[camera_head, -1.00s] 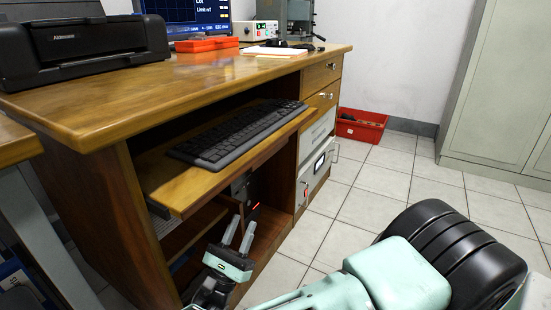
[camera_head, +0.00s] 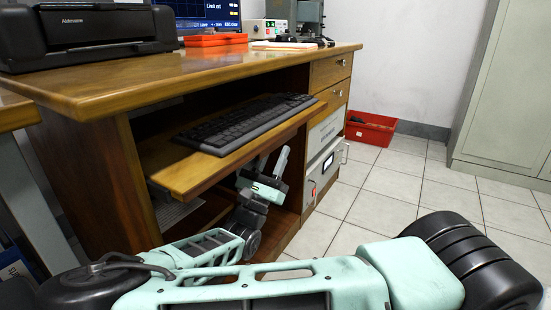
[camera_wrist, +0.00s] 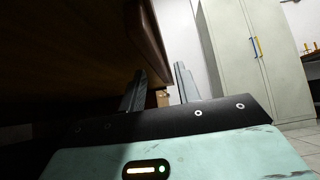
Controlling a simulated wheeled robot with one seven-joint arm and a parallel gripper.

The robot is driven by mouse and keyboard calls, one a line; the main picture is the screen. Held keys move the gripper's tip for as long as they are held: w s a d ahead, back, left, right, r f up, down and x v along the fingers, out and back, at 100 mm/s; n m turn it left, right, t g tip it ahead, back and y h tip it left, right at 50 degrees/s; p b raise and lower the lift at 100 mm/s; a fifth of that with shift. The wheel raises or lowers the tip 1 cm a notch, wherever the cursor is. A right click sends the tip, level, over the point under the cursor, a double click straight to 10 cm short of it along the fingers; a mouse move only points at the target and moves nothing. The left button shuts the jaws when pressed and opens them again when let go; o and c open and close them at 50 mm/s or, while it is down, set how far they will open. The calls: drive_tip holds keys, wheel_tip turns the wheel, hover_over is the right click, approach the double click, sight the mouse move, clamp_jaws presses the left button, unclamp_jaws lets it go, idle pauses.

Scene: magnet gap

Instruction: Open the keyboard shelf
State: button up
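The keyboard shelf (camera_head: 195,178) is a wooden board under the desk top, carrying a black keyboard (camera_head: 245,122). Its front edge sticks out a little from the desk opening. My gripper (camera_head: 272,157) is below the shelf's front edge, with its fingers pointing up. The shelf's underside is in shadow.
The desk (camera_head: 100,95) bears a printer (camera_head: 90,35) and a red tray (camera_head: 215,40). Drawers (camera_head: 330,70) and a white device (camera_head: 322,165) are right of the opening. A red bin (camera_head: 370,128) and a cabinet (camera_head: 510,90) stand beyond. Tiled floor is free at right.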

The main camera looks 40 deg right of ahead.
drive_tip(key=shift+w+d+r, duration=0.1)
drive_tip(key=shift+d+r, duration=0.15)
drive_tip(key=shift+r, duration=0.1)
drive_tip(key=shift+c, duration=0.3)
clamp_jaws()
